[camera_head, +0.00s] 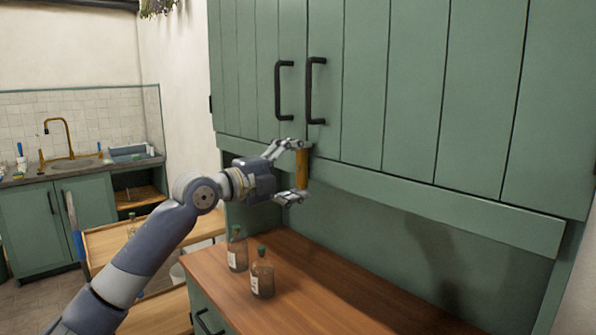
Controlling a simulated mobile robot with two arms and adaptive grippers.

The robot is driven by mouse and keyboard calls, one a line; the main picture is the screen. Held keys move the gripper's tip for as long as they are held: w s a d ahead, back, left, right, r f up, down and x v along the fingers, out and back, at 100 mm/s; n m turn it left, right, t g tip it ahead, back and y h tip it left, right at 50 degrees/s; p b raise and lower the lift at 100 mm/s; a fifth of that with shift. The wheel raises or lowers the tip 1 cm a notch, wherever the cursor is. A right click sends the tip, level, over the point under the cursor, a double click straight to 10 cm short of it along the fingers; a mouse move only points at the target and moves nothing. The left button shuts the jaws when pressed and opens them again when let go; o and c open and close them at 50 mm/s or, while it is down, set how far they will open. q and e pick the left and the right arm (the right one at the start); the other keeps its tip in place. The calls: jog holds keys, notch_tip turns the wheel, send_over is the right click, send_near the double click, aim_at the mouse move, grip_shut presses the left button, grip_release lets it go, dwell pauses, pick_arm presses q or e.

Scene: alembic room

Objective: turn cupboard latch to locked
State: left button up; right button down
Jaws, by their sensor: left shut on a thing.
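The cupboard latch (302,170) shows as a short brass-coloured upright bar at the bottom edge of the green cupboard doors (400,90), below the two black door handles. My left gripper (299,171) reaches in from the left and is shut on the latch, one finger at its top end and one at its bottom end. The latch's mount is partly hidden by the upper finger. The cupboard doors look closed. My right gripper is not in view.
Two brown glass bottles with green tops, a nearer one (262,274) and a farther one (237,250), stand on the wooden counter (340,305) below my left gripper. The counter's right part is clear. A sink with a brass tap (62,138) is at the far left.

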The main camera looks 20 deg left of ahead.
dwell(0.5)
pick_arm(q)
jog(key=o, duration=1)
jog(key=shift+v, duration=6.05)
jog(key=shift+w+f, duration=0.1)
